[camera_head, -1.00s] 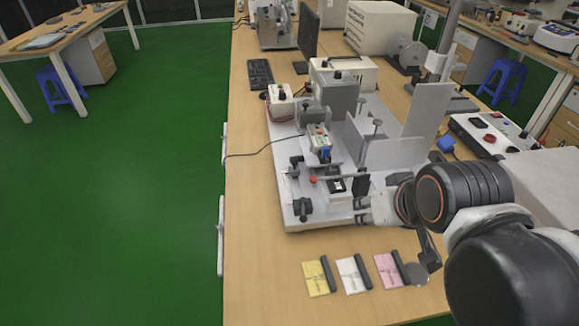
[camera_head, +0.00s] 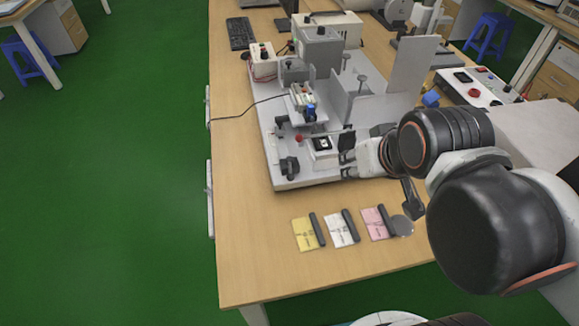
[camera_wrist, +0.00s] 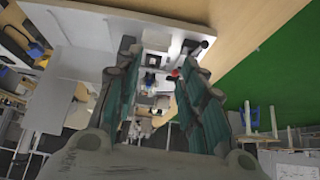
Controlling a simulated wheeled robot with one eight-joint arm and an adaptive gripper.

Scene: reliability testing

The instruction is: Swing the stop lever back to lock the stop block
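A red-knobbed lever (camera_head: 299,138) shows on the light grey test fixture (camera_head: 335,178), with a thin bar running right from near the knob. The red knob also shows in the wrist view (camera_wrist: 175,73), between the fingers and close to the right one. A small dark-topped device (camera_head: 321,144) sits just right of the knob. A black clamp-like block (camera_head: 289,166) stands at the fixture's front left; I cannot tell whether it is the stop block. My gripper (camera_head: 347,164) is open at the fixture's front right, fingers pointing left, with nothing visibly gripped. Contact with the lever is unclear.
Upright grey plates (camera_head: 412,75) stand behind my gripper. Yellow (camera_head: 303,236), white (camera_head: 341,231) and pink (camera_head: 375,223) cards with dark bars lie in front. A control box (camera_head: 480,90) is at right. Clear wooden table lies left of the fixture.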

